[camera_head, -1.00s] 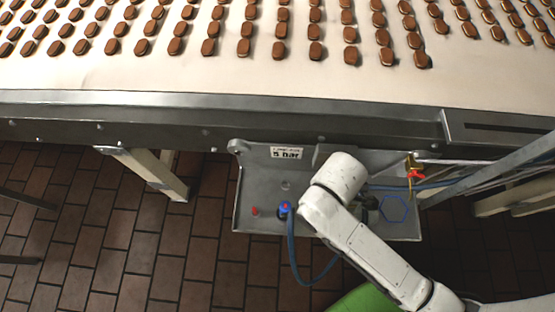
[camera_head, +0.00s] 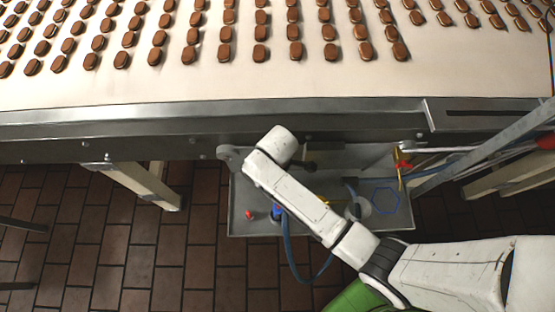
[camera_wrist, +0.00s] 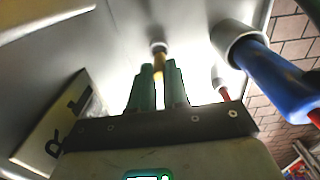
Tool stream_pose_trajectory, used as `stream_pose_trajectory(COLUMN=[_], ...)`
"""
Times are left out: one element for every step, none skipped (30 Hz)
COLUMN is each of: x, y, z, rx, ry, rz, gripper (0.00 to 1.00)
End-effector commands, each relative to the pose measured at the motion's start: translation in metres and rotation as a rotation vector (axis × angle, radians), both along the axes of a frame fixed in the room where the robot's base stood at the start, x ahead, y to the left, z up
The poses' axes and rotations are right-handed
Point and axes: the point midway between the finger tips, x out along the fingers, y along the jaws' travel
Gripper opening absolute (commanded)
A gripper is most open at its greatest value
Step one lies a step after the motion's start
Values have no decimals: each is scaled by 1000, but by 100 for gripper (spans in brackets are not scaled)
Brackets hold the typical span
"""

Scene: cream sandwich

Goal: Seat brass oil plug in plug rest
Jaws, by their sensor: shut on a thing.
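My gripper (camera_wrist: 160,72) shows in the wrist view with its two green fingers shut on the brass oil plug (camera_wrist: 158,60). The plug is a small yellow-brass piece between the fingertips, and the fingers cover much of it. Its far end meets a small grey ring (camera_wrist: 158,46) on the pale surface, which looks like the plug rest. I cannot tell whether the plug is inside the ring or only in front of it. In the head view my own arm hides the gripper and the plug.
A lettered plate (camera_wrist: 62,135) is at left. The grey tray (camera_head: 240,190) also has a brass valve (camera_head: 402,165) and blue hose (camera_head: 290,250). The conveyor (camera_head: 130,90) carries cream sandwiches behind.

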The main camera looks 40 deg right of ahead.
Motion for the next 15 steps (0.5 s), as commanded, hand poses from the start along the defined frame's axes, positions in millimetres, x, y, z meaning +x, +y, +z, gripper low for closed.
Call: stream_pose_trajectory(x=[3, 2, 2, 2, 2, 2, 2, 2, 2, 2, 2, 2, 2, 2, 2], y=[0, 0, 0, 0, 0, 0, 0, 0, 0, 0, 0, 0, 0, 0, 0], z=[-4, -9, -15, -20, -23, -27, -30, -31, -33, -33, -33, -33, -33, -33, -33], rx=[1, 0, 0, 0, 0, 0, 0, 0, 0, 0, 0, 0, 0, 0, 0], ry=[1, 3, 3, 3, 1, 1, 0, 0, 0, 0, 0, 0, 0, 0, 0], rz=[0, 0, 0, 1, 1, 1, 1, 1, 1, 1, 1, 1, 1, 0, 0], gripper=[0, 0, 0, 0, 0, 0, 0, 0, 0, 0, 0, 0, 0, 0, 0])
